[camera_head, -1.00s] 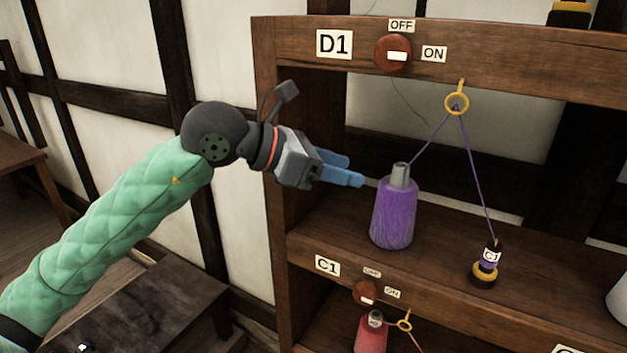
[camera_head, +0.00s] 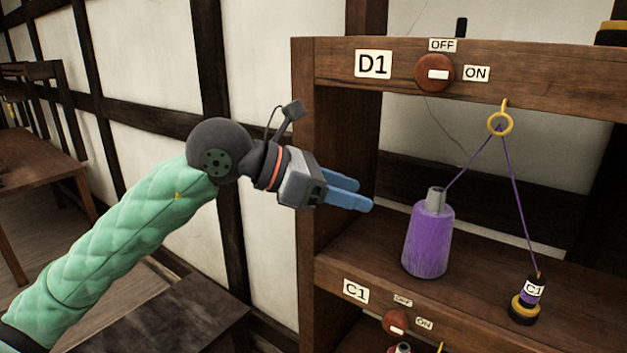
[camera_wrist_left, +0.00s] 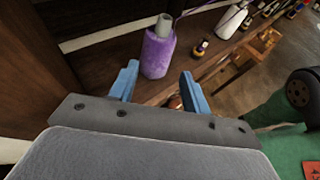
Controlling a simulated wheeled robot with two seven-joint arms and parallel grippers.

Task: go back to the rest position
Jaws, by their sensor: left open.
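My left gripper (camera_head: 358,193) is open and empty in the head view, its blue fingers pointing right, to the left of a purple yarn cone (camera_head: 428,240) on the wooden shelf. In the left wrist view the two fingers of the left gripper (camera_wrist_left: 160,88) stand apart, with the purple cone (camera_wrist_left: 158,52) beyond them and nothing between them that I can see held. My right gripper is not in view.
A wooden rack (camera_head: 330,70) with a D1 label and an OFF/ON knob (camera_head: 434,73) stands at right. Purple thread runs from the cone through a yellow ring (camera_head: 500,124) to a C1 bobbin (camera_head: 526,300). A dark table (camera_head: 165,315) is below my arm.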

